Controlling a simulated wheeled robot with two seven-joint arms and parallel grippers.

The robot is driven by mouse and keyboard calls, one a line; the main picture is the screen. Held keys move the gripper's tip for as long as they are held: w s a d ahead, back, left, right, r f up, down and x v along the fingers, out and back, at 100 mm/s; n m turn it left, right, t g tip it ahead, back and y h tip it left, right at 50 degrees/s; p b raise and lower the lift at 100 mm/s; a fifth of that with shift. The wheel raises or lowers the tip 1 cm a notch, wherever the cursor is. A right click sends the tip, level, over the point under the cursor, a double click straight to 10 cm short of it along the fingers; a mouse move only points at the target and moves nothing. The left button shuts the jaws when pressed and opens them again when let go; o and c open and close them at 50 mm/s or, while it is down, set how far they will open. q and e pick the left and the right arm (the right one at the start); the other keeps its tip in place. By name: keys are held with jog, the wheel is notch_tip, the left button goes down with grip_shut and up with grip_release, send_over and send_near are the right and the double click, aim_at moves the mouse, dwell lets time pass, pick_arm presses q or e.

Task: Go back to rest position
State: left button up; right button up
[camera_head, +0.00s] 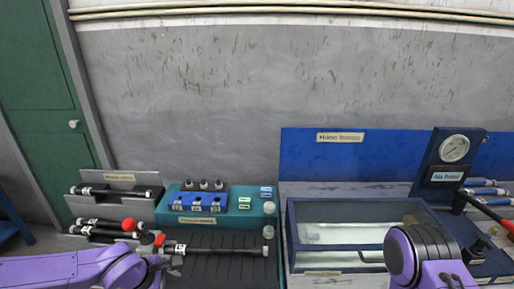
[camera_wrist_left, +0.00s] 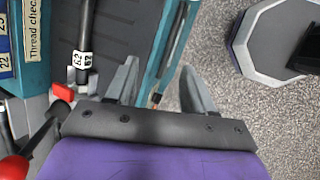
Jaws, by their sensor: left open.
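My left arm comes in from the left in the head view, and its gripper (camera_head: 172,264) is low in front of the bench, near the red-ended end of a black rod (camera_head: 220,250).
The rod lies on a dark ribbed tray (camera_head: 235,270) in front of a teal stand (camera_head: 245,220). A glass-topped blue tank (camera_head: 365,212) and a gauge panel (camera_head: 453,160) stand right. Open floor (camera_wrist_left: 240,110) shows beside the bench.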

pick_arm(q)
jog(key=s+a+f+m+y+b, duration=0.2)
jog(key=s+f+m, duration=0.4)
jog(key=s+f, duration=0.5)
jog(key=s+a+f+m+y+b, duration=0.3)
jog(key=s+a+f+m+y, duration=0.1)
jog(key=s+f, duration=0.8)
jog(key=shift+s+a+f+m+g+y, duration=0.3)
jog(key=shift+s+a+m, duration=0.7)
jog(key=shift+s, duration=0.25)
